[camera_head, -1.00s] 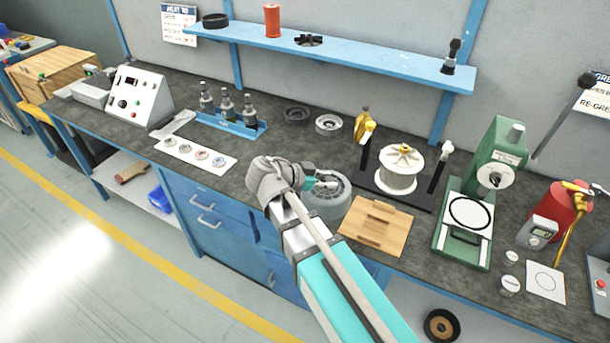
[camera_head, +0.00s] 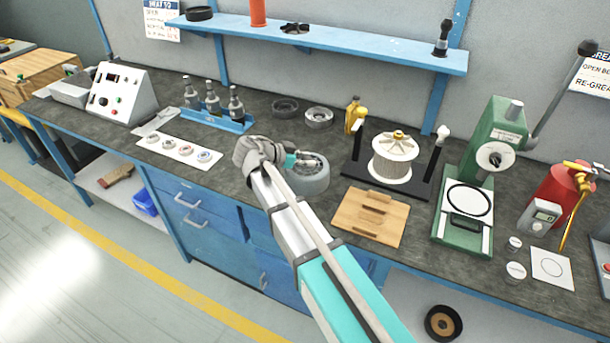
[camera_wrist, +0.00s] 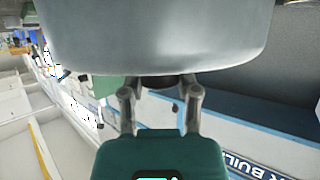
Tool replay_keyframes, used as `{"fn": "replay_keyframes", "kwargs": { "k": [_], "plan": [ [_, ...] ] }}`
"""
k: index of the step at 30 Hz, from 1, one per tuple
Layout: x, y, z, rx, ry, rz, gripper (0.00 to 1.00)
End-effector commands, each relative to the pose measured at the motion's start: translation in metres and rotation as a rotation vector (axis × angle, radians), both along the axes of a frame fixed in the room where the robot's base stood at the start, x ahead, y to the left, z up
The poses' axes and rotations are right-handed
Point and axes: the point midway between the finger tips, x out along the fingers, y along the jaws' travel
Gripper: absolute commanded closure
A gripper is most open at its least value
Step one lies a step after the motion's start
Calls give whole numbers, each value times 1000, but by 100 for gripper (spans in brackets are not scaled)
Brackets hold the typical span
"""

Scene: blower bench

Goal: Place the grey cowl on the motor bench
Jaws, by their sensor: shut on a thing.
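The grey cowl (camera_head: 311,181) is a round grey part at the middle of the head view, over the dark top of the motor bench (camera_head: 255,135). My gripper (camera_head: 304,160) is shut on it, reaching it from the left. In the wrist view the cowl (camera_wrist: 155,40) fills the top, with the fingers (camera_wrist: 160,95) against its lower edge. I cannot tell whether the cowl touches the bench top. My gripper hides part of it in the head view.
A wooden block board (camera_head: 350,222) and a wire spool (camera_head: 395,155) on a black stand are right of the cowl. Dark and silver rings (camera_head: 319,118) lie behind it. A bottle rack (camera_head: 217,122) and a white card (camera_head: 150,145) are left. A green press (camera_head: 500,125) stands further right.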

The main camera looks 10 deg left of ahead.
Motion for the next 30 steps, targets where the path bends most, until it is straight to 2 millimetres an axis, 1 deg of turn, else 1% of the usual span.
{"fn": "replay_keyframes", "kwargs": {
  "k": [1,4,20,26,30],
  "plan": [
    [4,2,-8,-1,-1,0,100],
    [8,3,-12,-1,-1,0,100],
    [11,4,-14,0,0,0,100],
    [20,8,-27,0,0,0,100],
    [18,7,-40,0,0,0,100]
  ]
}}
